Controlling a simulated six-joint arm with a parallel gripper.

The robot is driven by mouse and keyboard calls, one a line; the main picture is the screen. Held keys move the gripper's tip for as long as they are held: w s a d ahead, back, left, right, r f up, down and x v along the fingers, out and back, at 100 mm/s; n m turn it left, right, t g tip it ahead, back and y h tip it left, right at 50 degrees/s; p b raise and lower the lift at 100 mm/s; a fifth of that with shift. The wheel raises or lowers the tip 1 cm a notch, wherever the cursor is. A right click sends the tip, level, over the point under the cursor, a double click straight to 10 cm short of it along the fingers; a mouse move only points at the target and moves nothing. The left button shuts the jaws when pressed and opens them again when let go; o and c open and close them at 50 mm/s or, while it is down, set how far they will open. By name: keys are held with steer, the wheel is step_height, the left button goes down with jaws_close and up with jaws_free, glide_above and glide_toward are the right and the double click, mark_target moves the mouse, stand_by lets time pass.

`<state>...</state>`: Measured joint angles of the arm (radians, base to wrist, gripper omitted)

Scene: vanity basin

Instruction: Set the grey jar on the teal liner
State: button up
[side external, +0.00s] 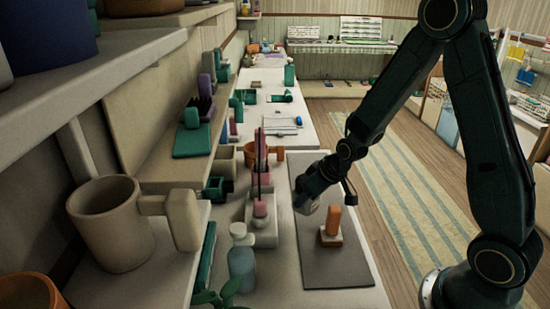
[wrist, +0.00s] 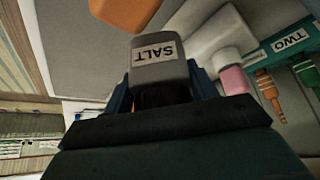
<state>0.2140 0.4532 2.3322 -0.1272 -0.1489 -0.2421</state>
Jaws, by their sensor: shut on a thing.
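My gripper (wrist: 160,90) is shut on the grey jar (wrist: 160,70), whose white label reads SALT upside down in the wrist view. In the side view my gripper (side external: 310,200) holds the jar (side external: 306,207) just above the left part of a dark grey mat, left of an orange-handled item. A flat teal piece (side external: 193,141) lies on the raised ledge with a purple-and-teal item on it. A teal surface (wrist: 262,57) beside the word TWO shows in the wrist view. I cannot tell which is the liner.
A pink-and-white dispenser (side external: 262,212), a pale blue bottle (side external: 242,262) and an orange mug (side external: 258,154) stand to the left.

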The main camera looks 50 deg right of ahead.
steer(key=w+a+r+n+y, duration=0.1)
steer(key=w+a+r+n, duration=0.1)
steer(key=a+r, duration=0.35)
steer(key=w+a+r+n+y, duration=0.1)
steer(key=a+r+n, duration=0.1)
steer(key=r, duration=0.7)
steer(key=s+a+r+n+g+y, duration=0.1)
steer(key=s+a+r+n, duration=0.1)
steer(key=r, duration=0.5)
steer(key=s+a+r+n+g+y, duration=0.1)
steer(key=s+a+r+n, duration=0.1)
steer(key=r, duration=0.5)
steer(key=shift+s+a+r+n, duration=0.2)
steer(key=shift+s+a+n, duration=0.05)
steer(key=shift+s+n, duration=0.35)
steer(key=shift+a, duration=0.1)
glide_toward(194, 142)
steer(key=shift+x, duration=1.05)
steer(key=shift+w+a+r, duration=0.1)
steer(key=shift+w+a, duration=0.05)
steer(key=shift+a, duration=0.15)
steer(key=shift+w+a, duration=1.05)
steer(key=shift+a, duration=0.1)
steer(key=shift+f, duration=0.75)
